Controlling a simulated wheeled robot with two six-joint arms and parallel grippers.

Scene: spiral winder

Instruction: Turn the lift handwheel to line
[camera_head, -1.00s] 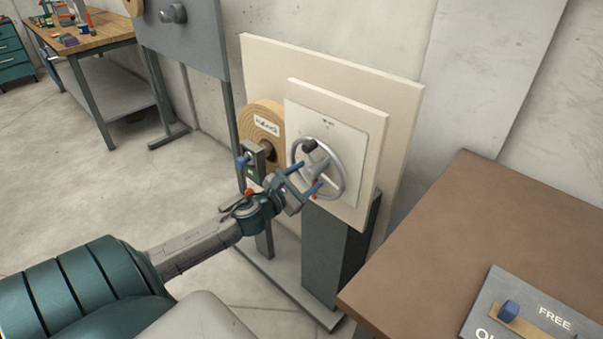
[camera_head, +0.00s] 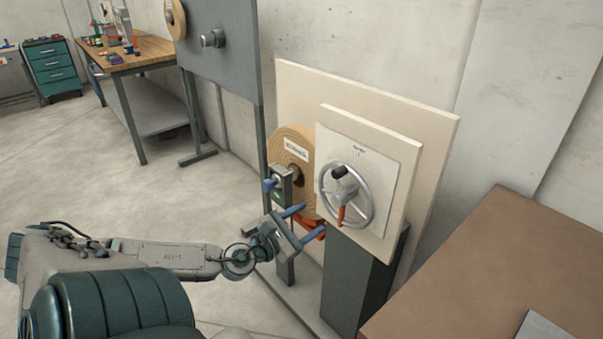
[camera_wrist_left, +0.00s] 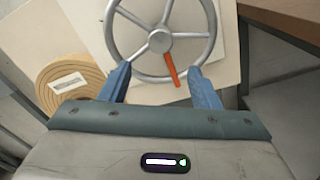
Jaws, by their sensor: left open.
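The grey handwheel (camera_head: 347,191) is on a pale plate (camera_head: 388,160). It has a dark knob (camera_head: 340,171) at its upper left and an orange-red pointer (camera_head: 341,215) directed down from the hub. Small print and a short mark (camera_head: 359,152) sit on the plate above the wheel. My left gripper (camera_head: 314,220) is open and empty, left of and below the wheel, with blue fingers apart. In the left wrist view, the wheel (camera_wrist_left: 161,40) lies ahead, its lower rim between the fingertips (camera_wrist_left: 160,71); contact cannot be told. My right gripper is not in view.
A wooden spiral disc (camera_head: 292,150) with a label stands just left of the plate. A small grey block with a blue knob (camera_head: 269,185) is in front of it. A brown table (camera_head: 500,265) is at right. Open floor lies left, before a workbench (camera_head: 150,52).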

